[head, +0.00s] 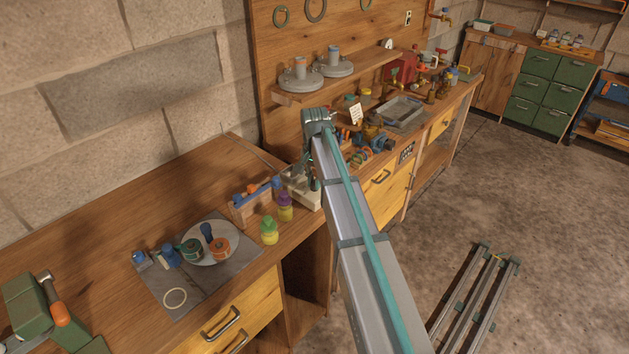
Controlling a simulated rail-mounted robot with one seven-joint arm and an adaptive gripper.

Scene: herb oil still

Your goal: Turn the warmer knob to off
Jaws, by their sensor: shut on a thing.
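My arm reaches from the lower right to the workbench. My gripper (312,183) points down at the right front of a pale box-shaped warmer (298,188) near the bench's front edge. Its small dark fingers are closed at the warmer. The warmer knob is hidden at the fingers, so its pointer and setting cannot be read. My arm also covers the warmer's right side.
Left of the warmer are a wooden rack (252,203) with blue-handled tools, a purple-capped bottle (285,206) and a green-capped bottle (269,231). A grey mat (185,297) with a plate lies further left. A shelf (340,78) hangs behind.

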